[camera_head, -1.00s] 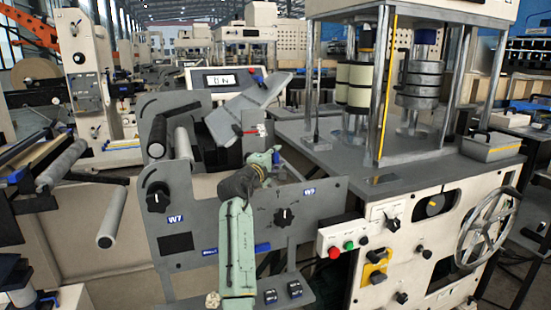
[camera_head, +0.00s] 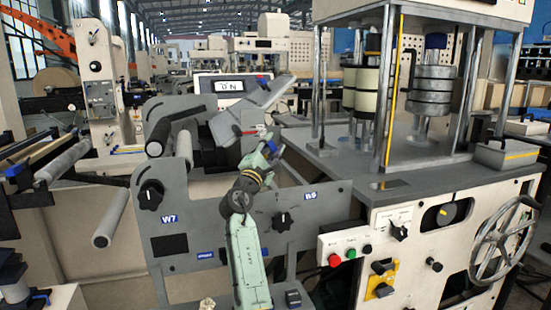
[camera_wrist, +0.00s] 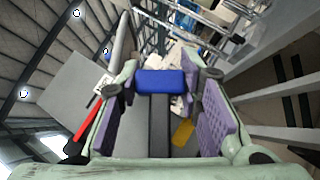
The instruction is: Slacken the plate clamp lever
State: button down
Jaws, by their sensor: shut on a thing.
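In the wrist view a lever with a blue end block (camera_wrist: 160,82) and a grey shank (camera_wrist: 160,122) lies between the purple finger pads of my gripper (camera_wrist: 163,88). The gripper is shut on this lever. In the head view my gripper (camera_head: 269,150) is behind the top edge of the grey W9 panel (camera_head: 325,208), below the tilted grey plate (camera_head: 245,112). My own arm hides most of the lever there. A small blue patch shows at the fingertips.
A red handle (camera_wrist: 87,121) is left of my gripper in the wrist view. A control box with red and green buttons (camera_head: 347,250) stands right of my arm. Black rollers (camera_head: 160,132) lie to the left. Steel posts (camera_head: 389,95) rise to the right.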

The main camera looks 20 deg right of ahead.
jog(key=shift+a+r+n+t+y+b, duration=0.15)
jog(key=shift+a+r+n+t+b, duration=0.15)
jog(key=shift+n+t, duration=0.3)
jog(key=shift+a+r+n+t+y+b, duration=0.15)
jog(key=shift+r+n+t+y+b, duration=0.2)
jog(key=shift+n, duration=0.3)
jog(key=shift+a+r+n+t+b, duration=0.25)
jog(key=shift+n+t+b, duration=0.15)
jog(key=shift+n+t, duration=0.2)
jog(key=c, duration=1.1)
grip_release()
jog(key=shift+s+f, duration=0.1)
jog(key=shift+f, duration=0.05)
jog(key=v, duration=1.1)
jog(key=shift+s+a+f, duration=0.1)
jog(key=shift+s+a, duration=0.15)
jog(key=shift+s, duration=0.05)
jog(key=shift+c, duration=0.3)
